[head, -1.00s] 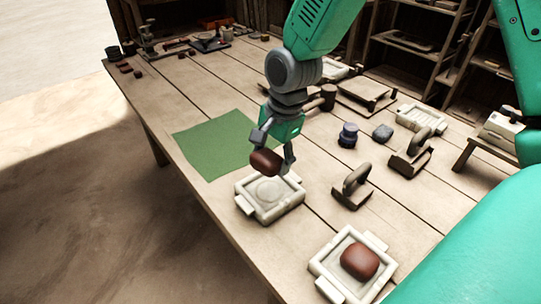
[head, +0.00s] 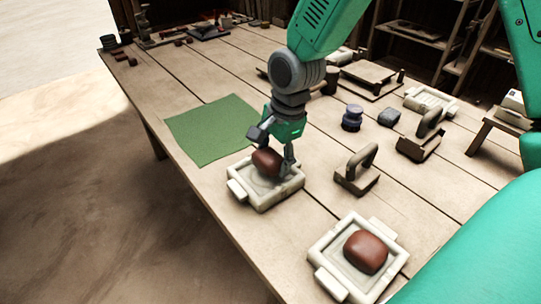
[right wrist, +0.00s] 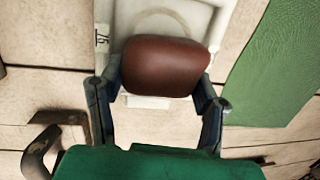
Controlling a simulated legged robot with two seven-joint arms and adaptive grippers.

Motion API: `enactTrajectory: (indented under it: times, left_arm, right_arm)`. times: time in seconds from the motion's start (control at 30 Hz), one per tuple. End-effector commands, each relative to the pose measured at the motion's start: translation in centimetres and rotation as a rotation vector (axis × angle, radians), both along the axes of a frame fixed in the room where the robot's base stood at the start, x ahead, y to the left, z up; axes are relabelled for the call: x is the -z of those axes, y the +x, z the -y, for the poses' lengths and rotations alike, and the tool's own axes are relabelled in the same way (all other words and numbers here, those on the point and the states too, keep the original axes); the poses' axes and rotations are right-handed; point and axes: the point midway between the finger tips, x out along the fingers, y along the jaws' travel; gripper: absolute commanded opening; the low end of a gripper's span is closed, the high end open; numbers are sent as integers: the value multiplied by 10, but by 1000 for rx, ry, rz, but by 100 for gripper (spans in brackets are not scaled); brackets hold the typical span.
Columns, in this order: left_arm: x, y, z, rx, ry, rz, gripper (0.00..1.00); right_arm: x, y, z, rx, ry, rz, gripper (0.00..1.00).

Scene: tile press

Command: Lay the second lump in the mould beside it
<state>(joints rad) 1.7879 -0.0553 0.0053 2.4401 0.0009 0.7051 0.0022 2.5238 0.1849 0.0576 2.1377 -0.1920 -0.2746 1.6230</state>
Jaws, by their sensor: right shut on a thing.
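My right gripper (head: 272,150) is shut on a brown lump (head: 267,160) and holds it at the far mould, a pale square tray (head: 265,203). The lump is low over the mould's cavity; whether it touches the bottom I cannot tell. In the right wrist view the lump (right wrist: 165,66) sits between the two fingers, with part of the mould (right wrist: 200,18) and its ring mark behind it. A second brown lump (head: 366,251) lies in the near mould (head: 331,287) at the bottom right. My left gripper is not in view.
A green cloth (head: 212,128) lies left of the far mould. A wooden press with a handle (head: 356,172) stands right of it, with another (head: 425,140) beyond. Bare planks lie between the moulds.

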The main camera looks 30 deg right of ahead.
Motion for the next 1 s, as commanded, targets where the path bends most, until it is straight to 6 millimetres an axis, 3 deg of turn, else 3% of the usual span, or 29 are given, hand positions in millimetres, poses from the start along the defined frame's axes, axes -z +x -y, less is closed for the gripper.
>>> enactTrajectory:
  times: [0.47, 0.5, 0.53, 0.57, 1.0]
  left_arm:
    - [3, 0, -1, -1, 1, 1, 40]
    - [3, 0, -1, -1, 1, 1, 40]
    - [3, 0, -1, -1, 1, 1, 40]
    - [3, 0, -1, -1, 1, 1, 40]
    - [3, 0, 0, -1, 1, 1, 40]
  right_arm:
    - [13, 1, -2, -2, -3, 3, 18]
    - [13, 1, -1, -2, -2, 2, 68]
    - [13, 1, -1, -3, -1, 2, 78]
    - [14, 1, 0, -3, 0, 2, 82]
    - [13, 0, -4, -2, -6, -1, 82]
